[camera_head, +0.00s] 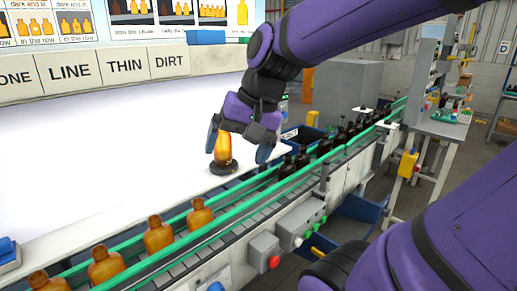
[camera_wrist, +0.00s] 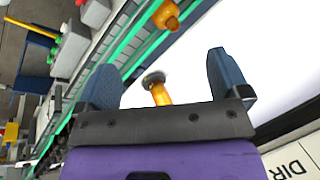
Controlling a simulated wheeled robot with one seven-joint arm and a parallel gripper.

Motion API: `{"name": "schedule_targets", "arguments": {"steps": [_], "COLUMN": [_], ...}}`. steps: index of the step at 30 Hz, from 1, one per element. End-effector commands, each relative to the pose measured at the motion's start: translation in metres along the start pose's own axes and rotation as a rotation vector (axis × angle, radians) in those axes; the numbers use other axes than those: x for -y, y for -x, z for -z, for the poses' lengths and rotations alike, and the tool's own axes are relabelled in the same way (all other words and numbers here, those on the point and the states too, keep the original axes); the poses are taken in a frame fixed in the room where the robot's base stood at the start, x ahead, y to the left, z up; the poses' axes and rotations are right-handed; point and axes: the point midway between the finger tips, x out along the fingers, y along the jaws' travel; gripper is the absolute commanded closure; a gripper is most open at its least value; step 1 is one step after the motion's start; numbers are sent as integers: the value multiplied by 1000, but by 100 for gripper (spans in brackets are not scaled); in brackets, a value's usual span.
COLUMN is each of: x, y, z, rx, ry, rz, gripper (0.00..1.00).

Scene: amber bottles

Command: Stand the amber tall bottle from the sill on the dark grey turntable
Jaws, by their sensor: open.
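The amber tall bottle (camera_head: 223,151) stands on the dark grey turntable (camera_head: 223,169), beside the conveyor, and looks upright. In the wrist view the bottle (camera_wrist: 161,94) rises from the turntable (camera_wrist: 153,76) toward my gripper. My gripper (camera_head: 238,154) is open above and around the bottle's upper part. In the wrist view its two blue fingers stand wide apart, with the bottle between them and a gap on each side, in my gripper (camera_wrist: 160,62). The bottle's top is hidden behind my gripper in both views.
A conveyor with green rails (camera_head: 210,233) runs diagonally close by, carrying amber bottles (camera_head: 159,235) in front and dark bottles (camera_head: 303,158) farther along. A lit white panel (camera_head: 100,140) stands behind. A control box (camera_head: 264,251) with a red button sits on the near side.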

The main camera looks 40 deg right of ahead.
Motion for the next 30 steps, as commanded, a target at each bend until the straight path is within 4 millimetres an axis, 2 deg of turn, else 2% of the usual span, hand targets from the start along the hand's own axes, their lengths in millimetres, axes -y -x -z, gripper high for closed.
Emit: {"name": "schedule_targets", "arguments": {"steps": [1, 3, 6, 10, 15, 30], "x": [-2, -7, -14, -19, -22, -22], "y": [6, 13, 21, 27, 30, 29], "z": [-12, -23, -34, -40, -42, -42], "rx": [-40, -88, -146, -194, -213, -211], "ry": [111, 248, 403, 527, 574, 570], "rz": [-29, -72, -124, -167, -186, -185], "gripper": [6, 6, 6, 6, 6, 6]}}
